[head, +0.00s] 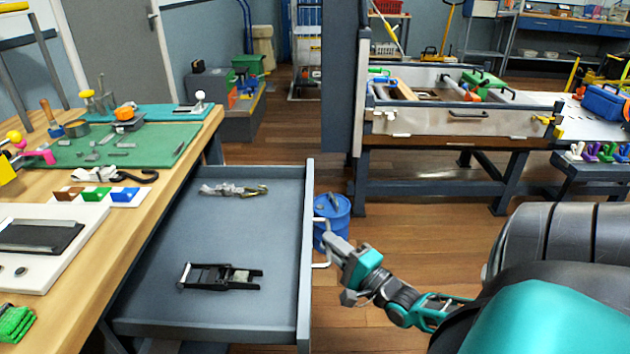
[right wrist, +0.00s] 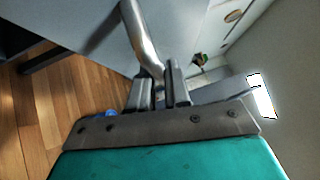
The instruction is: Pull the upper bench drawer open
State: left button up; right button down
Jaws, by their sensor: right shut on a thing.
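The upper bench drawer (head: 250,255) is pulled out from the wooden bench, with its grey floor open to view in the head view. Its front panel (head: 306,240) faces right and carries a pale bar handle (head: 321,264). My right gripper (head: 338,262) is at that handle, just right of the panel. In the right wrist view the jaws (right wrist: 160,92) are shut on the metal handle bar (right wrist: 143,40). A black metal buckle (head: 218,277) and a strap piece with a hook (head: 233,190) lie in the drawer. My left gripper is not in view.
The bench top (head: 140,190) at left holds a green mat (head: 130,145), a white board (head: 60,220) and small tools. A blue drum (head: 332,215) stands on the floor just beyond the handle. A grey crate (head: 425,120) sits on a table behind. Wooden floor (head: 400,240) is clear between.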

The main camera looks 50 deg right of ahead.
jog(key=shift+s+d, duration=0.2)
jog(key=shift+s, duration=0.05)
jog(key=c, duration=1.2)
grip_release()
jog(key=shift+o, duration=0.2)
jog(key=shift+s, duration=0.1)
jog(key=s+f+p, duration=0.1)
jog(key=s, duration=1.1)
jog(key=shift+s+a+f+p, duration=0.3)
jog(key=shift+a+f+p, duration=0.05)
jog(key=shift+a+p, duration=0.1)
